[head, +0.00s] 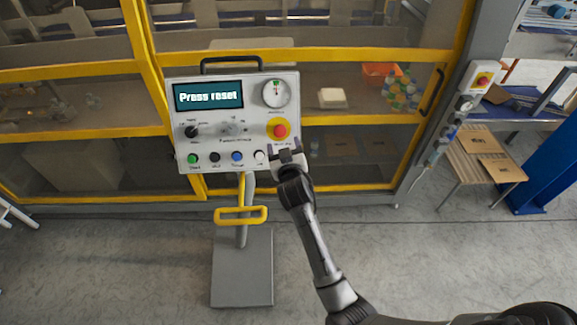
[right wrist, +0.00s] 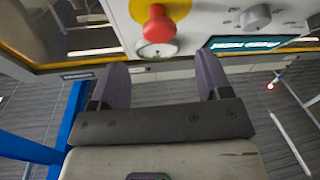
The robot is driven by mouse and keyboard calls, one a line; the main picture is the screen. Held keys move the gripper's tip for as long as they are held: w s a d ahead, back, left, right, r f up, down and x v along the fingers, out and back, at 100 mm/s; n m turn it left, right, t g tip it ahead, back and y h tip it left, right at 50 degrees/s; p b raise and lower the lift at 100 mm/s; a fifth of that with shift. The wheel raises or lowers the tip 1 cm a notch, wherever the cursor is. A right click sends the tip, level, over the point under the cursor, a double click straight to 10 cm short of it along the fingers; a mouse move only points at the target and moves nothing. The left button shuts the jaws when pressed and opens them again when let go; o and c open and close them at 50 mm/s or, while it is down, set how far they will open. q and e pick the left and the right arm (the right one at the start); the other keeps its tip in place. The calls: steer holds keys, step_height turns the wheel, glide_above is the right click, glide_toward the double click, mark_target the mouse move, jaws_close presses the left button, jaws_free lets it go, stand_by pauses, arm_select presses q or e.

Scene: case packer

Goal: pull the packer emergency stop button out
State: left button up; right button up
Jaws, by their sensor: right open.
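The packer's grey control panel (head: 217,142) stands on a pedestal, and its display (head: 208,96) reads "Press reset". The red emergency stop button (head: 280,130) sits on a yellow disc at the panel's right side. My right gripper (head: 286,152) is just below the button in the head view, in front of the panel's lower right. In the right wrist view, the red button (right wrist: 157,27) stands out beyond the two spread fingers of this gripper (right wrist: 161,80), roughly centred between them. Nothing is between the fingers. My left gripper is not in view.
The panel also carries a gauge (head: 276,93), a black selector knob (head: 192,131) and a row of small buttons. A yellow-framed machine enclosure (head: 310,54) stands behind. A second red button (head: 482,80) is on a post at right. The floor in front is clear.

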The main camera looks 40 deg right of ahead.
steer(key=b+v, duration=0.1)
steer(key=v, duration=0.7)
stand_by(0.4)
